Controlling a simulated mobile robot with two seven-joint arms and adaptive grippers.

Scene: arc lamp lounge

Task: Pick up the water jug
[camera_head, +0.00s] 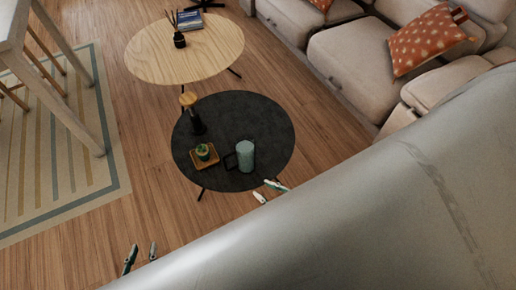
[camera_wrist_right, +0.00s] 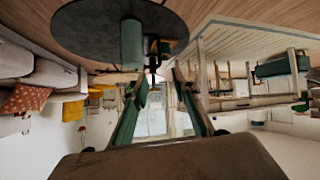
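The water jug (camera_head: 245,156) is a grey-green cylinder with a dark handle on its left side. It stands upright on the round black table (camera_head: 235,108), near its front edge. In the right wrist view the picture is upside down, and the jug (camera_wrist_right: 131,45) shows beyond the fingers. My right gripper (camera_head: 267,191) is just in front of the table's front edge, apart from the jug. Its fingers (camera_wrist_right: 163,100) are spread with nothing between them. My left gripper (camera_head: 141,256) is low at the left over the floor, its two fingertips apart and empty.
A small plant (camera_head: 203,151) on a wooden tray (camera_head: 205,162) sits left of the jug, with a dark wood-topped bottle (camera_head: 195,120) behind. A light wood table (camera_head: 185,60) stands farther back. The sofa (camera_head: 355,60) is at right. A large grey surface hides the lower right.

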